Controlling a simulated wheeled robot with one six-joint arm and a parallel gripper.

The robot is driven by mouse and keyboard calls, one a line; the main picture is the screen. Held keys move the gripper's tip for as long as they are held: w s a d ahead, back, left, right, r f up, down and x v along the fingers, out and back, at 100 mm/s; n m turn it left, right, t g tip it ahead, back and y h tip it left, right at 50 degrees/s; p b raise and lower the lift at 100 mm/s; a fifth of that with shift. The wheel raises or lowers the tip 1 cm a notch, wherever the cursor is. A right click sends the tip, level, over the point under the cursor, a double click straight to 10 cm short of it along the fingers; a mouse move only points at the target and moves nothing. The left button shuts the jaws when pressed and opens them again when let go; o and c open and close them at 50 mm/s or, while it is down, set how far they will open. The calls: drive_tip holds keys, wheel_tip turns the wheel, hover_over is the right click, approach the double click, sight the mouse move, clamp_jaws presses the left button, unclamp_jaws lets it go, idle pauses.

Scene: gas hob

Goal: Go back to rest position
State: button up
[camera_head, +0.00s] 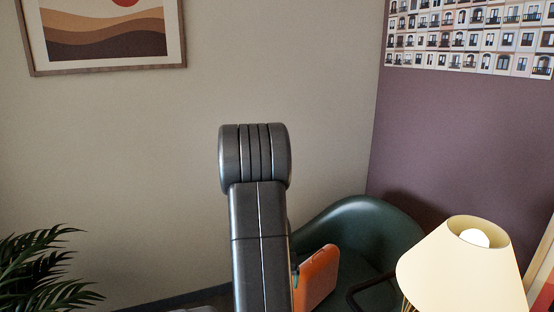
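My gripper is not in view. My dark grey arm rises from the bottom edge in the middle of the head view, with a rounded joint at its top. It hides part of the wall and the left side of the chair behind it. No hob shows in this view.
A dark green armchair (365,222) with an orange object (319,277) stands right of my arm. A lit lamp with a cream shade (458,272) is at the lower right. A plant (38,272) is at the lower left. Framed picture (108,65) hangs on the beige wall.

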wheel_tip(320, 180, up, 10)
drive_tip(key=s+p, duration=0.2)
drive_tip(key=p, duration=1.1)
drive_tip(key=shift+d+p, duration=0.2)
drive_tip(key=shift+p, duration=0.2)
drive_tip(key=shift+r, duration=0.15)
